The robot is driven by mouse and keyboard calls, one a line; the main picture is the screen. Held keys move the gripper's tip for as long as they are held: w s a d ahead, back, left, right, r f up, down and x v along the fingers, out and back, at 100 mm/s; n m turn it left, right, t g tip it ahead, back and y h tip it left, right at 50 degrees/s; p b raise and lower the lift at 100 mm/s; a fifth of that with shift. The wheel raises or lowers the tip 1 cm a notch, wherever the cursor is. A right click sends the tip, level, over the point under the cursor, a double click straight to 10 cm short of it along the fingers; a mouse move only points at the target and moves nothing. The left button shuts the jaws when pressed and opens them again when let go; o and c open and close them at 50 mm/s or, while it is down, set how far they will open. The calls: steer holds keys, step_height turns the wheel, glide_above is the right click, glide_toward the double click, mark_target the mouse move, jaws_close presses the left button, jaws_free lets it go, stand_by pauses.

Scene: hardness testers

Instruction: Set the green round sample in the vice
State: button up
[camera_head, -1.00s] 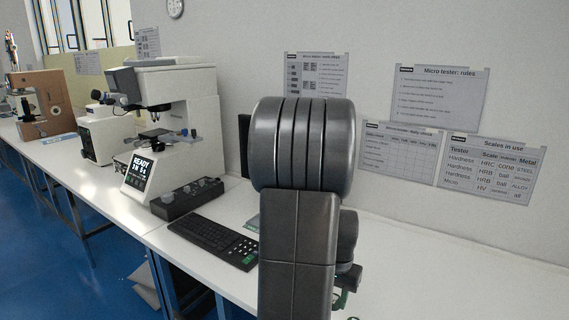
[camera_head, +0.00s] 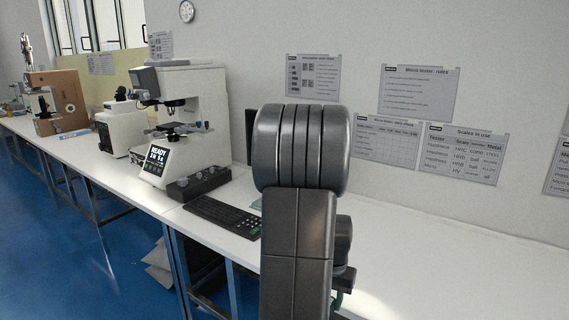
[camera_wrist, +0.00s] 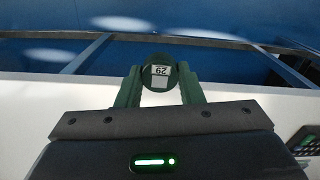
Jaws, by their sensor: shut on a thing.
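The green round sample (camera_wrist: 158,62) is dark green, with a white label bearing a number that appears upside down. My gripper (camera_wrist: 160,78) is shut on it, with one green finger on each side. In the wrist view it is above the front edge of the white bench. In the head view my own arm hides the sample and most of the gripper. A white tester (camera_head: 190,92) stands on the bench to the left, its screen reading READY. A small stage (camera_head: 178,129) sits under its head; I cannot make out the vice's jaws there.
A dark control box (camera_head: 198,183) and a keyboard (camera_head: 222,216) lie in front of the tester. Another white machine (camera_head: 122,128) and a brown tester (camera_head: 56,100) stand farther left. The bench (camera_head: 440,260) is clear on the right. Blue floor lies in front.

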steer(key=w+a+f+n, duration=0.5)
steer(key=w+a+f, duration=0.3)
steer(key=a+f, duration=0.3)
steer(key=shift+a+f+p, duration=0.25)
steer(key=shift+f+p, duration=0.15)
steer(key=shift+f, duration=0.5)
